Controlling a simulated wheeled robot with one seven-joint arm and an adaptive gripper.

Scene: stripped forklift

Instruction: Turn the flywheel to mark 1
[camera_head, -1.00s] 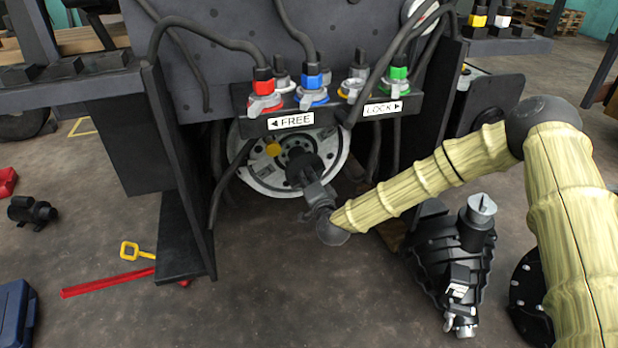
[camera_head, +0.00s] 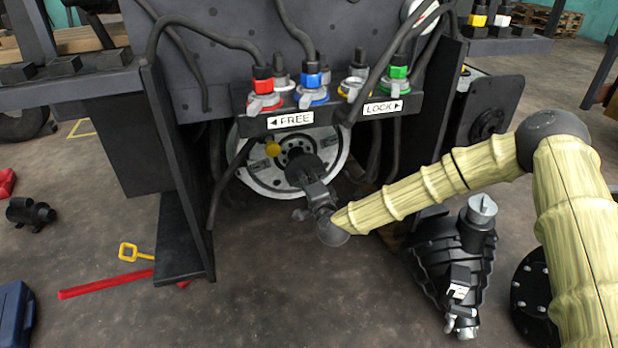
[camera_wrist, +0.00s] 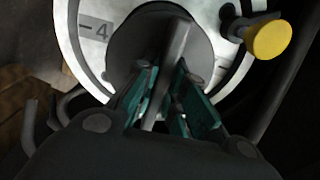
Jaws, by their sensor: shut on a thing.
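The flywheel (camera_head: 262,176) is a pale disc with a dark hub, set low between the dark side plates of the forklift. In the wrist view its rim (camera_wrist: 72,50) carries a "4" mark at the upper left. A yellow knob (camera_head: 272,149) sits at the upper left of the hub in the head view; it shows at the upper right in the wrist view (camera_wrist: 272,40). My gripper (camera_wrist: 168,100), with green finger pads, is shut on a grey bar (camera_wrist: 174,60) in front of the dark hub. In the head view my gripper hides part of the hub.
Above the flywheel are red (camera_head: 264,93), blue (camera_head: 312,88) and green (camera_head: 396,85) connectors with FREE and LOCK labels. A black machine part (camera_head: 455,260) lies on the floor at right. A red bar (camera_head: 105,283) and yellow-handled piece lie at left. The floor in front is clear.

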